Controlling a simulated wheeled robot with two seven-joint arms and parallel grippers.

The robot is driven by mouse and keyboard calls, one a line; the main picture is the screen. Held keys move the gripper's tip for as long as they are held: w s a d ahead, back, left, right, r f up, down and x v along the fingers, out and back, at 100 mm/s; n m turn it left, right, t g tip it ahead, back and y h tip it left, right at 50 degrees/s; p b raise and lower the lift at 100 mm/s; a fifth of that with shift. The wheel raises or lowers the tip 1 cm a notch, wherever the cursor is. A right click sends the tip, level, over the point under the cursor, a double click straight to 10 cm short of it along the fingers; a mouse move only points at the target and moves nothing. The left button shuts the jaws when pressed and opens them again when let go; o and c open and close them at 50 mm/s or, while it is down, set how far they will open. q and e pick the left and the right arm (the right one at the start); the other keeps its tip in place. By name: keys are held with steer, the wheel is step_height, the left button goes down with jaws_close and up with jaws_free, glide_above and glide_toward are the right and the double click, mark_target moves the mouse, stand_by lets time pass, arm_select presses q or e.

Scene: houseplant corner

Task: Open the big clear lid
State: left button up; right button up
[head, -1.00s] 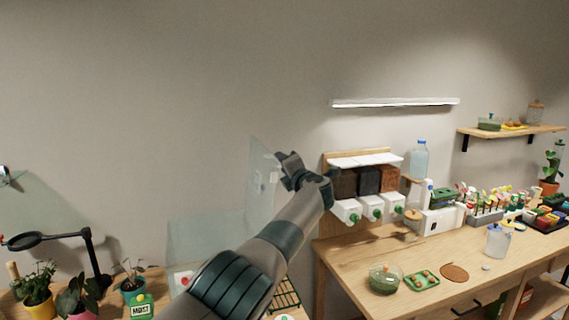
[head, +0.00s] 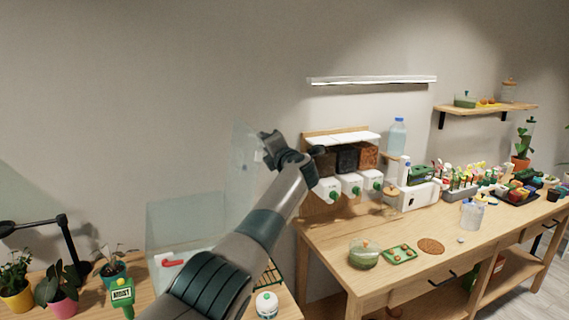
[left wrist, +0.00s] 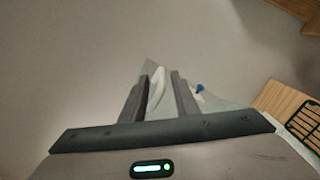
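The big clear lid (head: 241,170) stands raised and nearly upright at the right side of a clear box (head: 185,222) in the head view. A small pale part shows on the lid beside my left gripper (head: 268,146), which is at the lid's upper right. In the left wrist view, the fingers of my left gripper (left wrist: 160,88) are apart, with a pale strip between them and a clear pane behind. A gap shows beside the strip, and I cannot tell whether a finger touches it. My left forearm hides part of the box. My right gripper is not in view.
Potted plants (head: 62,285) and a black lamp (head: 60,235) stand to the left. A dispenser rack (head: 345,165) is just right of my gripper, above a wooden bench (head: 340,240) with jars and trays. The wall above the lid is clear.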

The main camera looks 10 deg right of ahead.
arm_select(q)
steer(key=shift+s+a+b, duration=0.2)
steer(key=shift+s+b, duration=0.15)
steer(key=shift+s, duration=0.4)
steer(key=b+v, duration=0.4)
steer(key=v, duration=1)
steer(key=shift+s+b, duration=0.2)
steer(key=shift+b, duration=0.1)
steer(key=shift+w+r, duration=0.1)
steer(key=shift+r, duration=0.05)
